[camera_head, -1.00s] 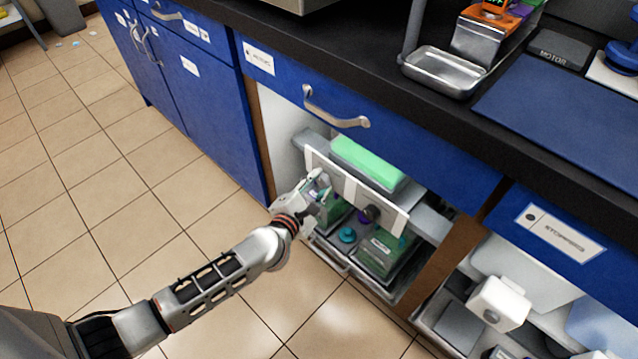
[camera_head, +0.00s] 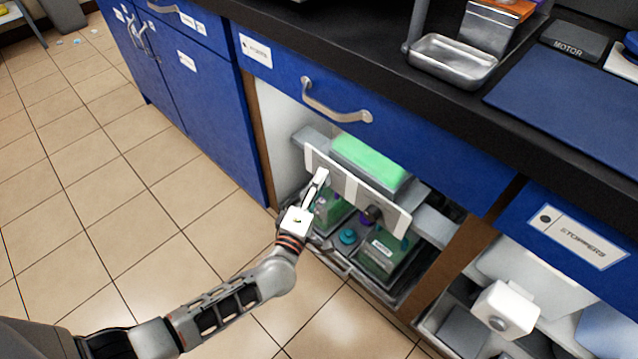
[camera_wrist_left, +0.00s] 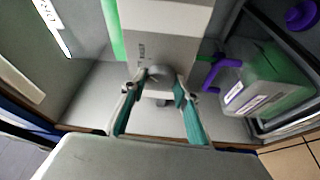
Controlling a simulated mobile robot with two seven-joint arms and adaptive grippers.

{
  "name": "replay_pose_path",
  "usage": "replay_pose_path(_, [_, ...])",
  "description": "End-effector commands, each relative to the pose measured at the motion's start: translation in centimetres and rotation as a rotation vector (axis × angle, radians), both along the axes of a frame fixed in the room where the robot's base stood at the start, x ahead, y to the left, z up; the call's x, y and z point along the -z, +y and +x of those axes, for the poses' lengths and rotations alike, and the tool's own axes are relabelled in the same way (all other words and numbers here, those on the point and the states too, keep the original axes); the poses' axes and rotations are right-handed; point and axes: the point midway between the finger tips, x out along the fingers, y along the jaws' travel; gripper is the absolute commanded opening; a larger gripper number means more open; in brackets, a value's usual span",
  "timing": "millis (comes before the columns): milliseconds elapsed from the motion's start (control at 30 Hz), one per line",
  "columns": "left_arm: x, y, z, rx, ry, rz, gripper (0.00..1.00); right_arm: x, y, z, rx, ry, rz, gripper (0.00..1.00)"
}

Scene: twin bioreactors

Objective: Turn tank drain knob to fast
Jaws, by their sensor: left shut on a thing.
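A pale panel (camera_head: 350,190) stands upright in the open cabinet bay under the counter. A dark round knob (camera_head: 372,213) on its right part is free. My left gripper (camera_head: 320,177) is at the panel's left part, its fingers pointing at the panel face. In the left wrist view the two teal-padded fingers (camera_wrist_left: 158,88) are closed around a grey round knob (camera_wrist_left: 158,72) on the panel, below small printed text too small to read. The gripper hides this knob in the head view. The knob's setting cannot be read. My right gripper is not in view.
A green block (camera_head: 368,158) sits on top behind the panel. Below are green-filled containers (camera_head: 382,255) and a teal cap (camera_head: 348,236) in a tray. A blue drawer with a handle (camera_head: 335,105) is above. Tiled floor in front is clear.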

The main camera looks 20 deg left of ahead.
Motion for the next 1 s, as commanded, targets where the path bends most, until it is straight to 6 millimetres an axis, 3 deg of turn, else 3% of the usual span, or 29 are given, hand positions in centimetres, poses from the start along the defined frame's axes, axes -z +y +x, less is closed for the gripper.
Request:
replay_pose_path(767, [0.10,0.24,-0.02,-0.004,-0.032,0.091,0.08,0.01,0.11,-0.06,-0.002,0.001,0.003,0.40])
replay_pose_path(800, [0.10,0.25,-0.01,-0.004,-0.032,0.091,0.40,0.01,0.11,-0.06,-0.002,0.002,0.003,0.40])
replay_pose_path(833, [0.09,0.24,-0.01,-0.004,-0.032,0.091,0.47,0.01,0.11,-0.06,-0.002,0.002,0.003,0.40])
replay_pose_path(1000, [0.06,0.15,0.00,-0.002,-0.032,0.090,0.47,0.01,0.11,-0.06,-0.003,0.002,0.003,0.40])
